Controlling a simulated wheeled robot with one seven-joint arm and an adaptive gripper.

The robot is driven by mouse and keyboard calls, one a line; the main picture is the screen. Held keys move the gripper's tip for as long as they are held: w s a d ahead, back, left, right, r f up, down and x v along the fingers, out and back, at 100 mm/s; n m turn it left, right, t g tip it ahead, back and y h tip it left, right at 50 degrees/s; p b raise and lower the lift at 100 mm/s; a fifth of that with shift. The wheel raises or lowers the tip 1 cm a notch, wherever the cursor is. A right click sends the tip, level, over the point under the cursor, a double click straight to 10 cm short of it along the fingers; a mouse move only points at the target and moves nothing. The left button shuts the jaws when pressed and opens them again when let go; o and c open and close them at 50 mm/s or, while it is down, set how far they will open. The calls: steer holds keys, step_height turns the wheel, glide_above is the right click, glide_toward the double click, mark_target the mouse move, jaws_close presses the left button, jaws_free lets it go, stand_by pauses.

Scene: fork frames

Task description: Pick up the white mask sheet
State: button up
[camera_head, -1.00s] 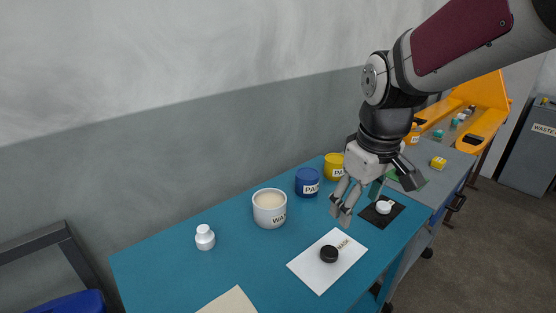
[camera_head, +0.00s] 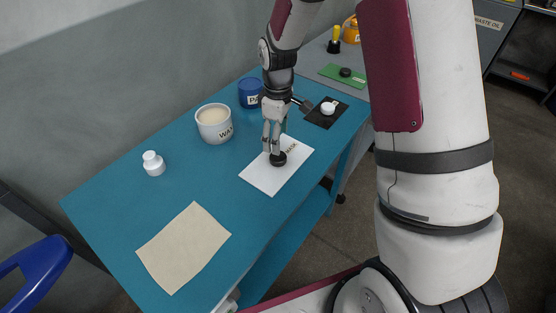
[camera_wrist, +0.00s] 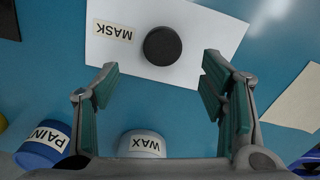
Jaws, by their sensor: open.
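The white mask sheet (camera_head: 262,178) lies flat on the blue table, with a MASK label on it. A black round puck (camera_head: 278,159) sits on the sheet. In the wrist view the sheet (camera_wrist: 215,30) shows beyond my fingers, with the puck (camera_wrist: 162,46) near its middle. My gripper (camera_head: 271,148) is open and empty above the sheet, close to the puck in the head view. In the wrist view its two fingers (camera_wrist: 160,78) are spread apart, with the sheet's near edge and blue table between them. I cannot tell the exact height of the fingertips.
A white WAX pot (camera_head: 215,132) and a blue PAINT pot (camera_head: 249,101) stand behind the sheet. A small white bottle (camera_head: 153,166) stands at left. A beige sheet (camera_head: 184,246) lies in front. A black mat (camera_head: 318,121) bears a white item (camera_head: 328,107).

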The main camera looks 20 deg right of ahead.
mark_target(278, 159)
step_height(278, 159, down, 2)
steer(key=shift+f, duration=0.1)
steer(key=shift+s+d+f+p, duration=0.1)
steer(key=shift+f+p, duration=0.1)
steer(key=shift+f, duration=0.75)
steer(key=shift+s+a+f+p, duration=0.1)
steer(key=shift+f+p, duration=0.1)
steer(key=shift+f, duration=0.75)
steer(key=shift+s+d+f+p, duration=0.1)
steer(key=shift+f+p, duration=0.1)
steer(key=shift+f, duration=0.75)
steer(key=shift+c, duration=0.2)
steer(key=c, duration=1.3)
